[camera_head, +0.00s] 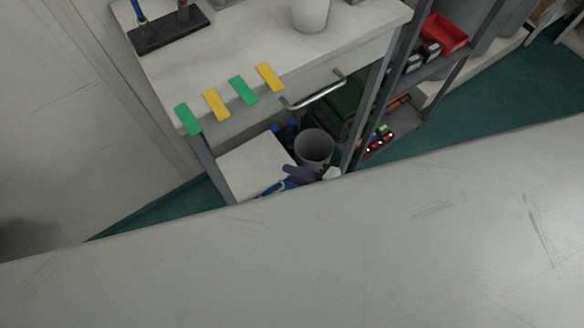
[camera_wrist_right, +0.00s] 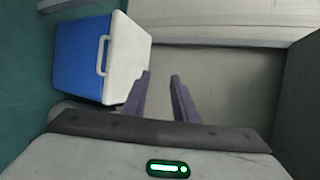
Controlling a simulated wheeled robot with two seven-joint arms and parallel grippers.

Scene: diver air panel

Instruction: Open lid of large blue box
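The large blue box has a blue body (camera_wrist_right: 77,55) and a white lid (camera_wrist_right: 128,62), with a white handle (camera_wrist_right: 102,55) on the blue side, in the right wrist view. The lid lies flat on the body and looks closed. In the head view the white lid (camera_head: 250,165) shows low down under the workbench; most of the body is hidden. My right gripper (camera_wrist_right: 160,82) is open, its two purple fingers apart with nothing between them, beside the box near the lid's edge. In the head view its fingers (camera_head: 298,175) show at the box's near right corner. My left gripper is not in view.
A workbench (camera_head: 160,78) with a drawer handle (camera_head: 315,92) and green and yellow cards overhangs the box. A grey bin (camera_head: 314,147) stands right of it, then a shelf rack with a red tray (camera_head: 444,34). A pale scratched surface (camera_head: 300,260) hides the foreground.

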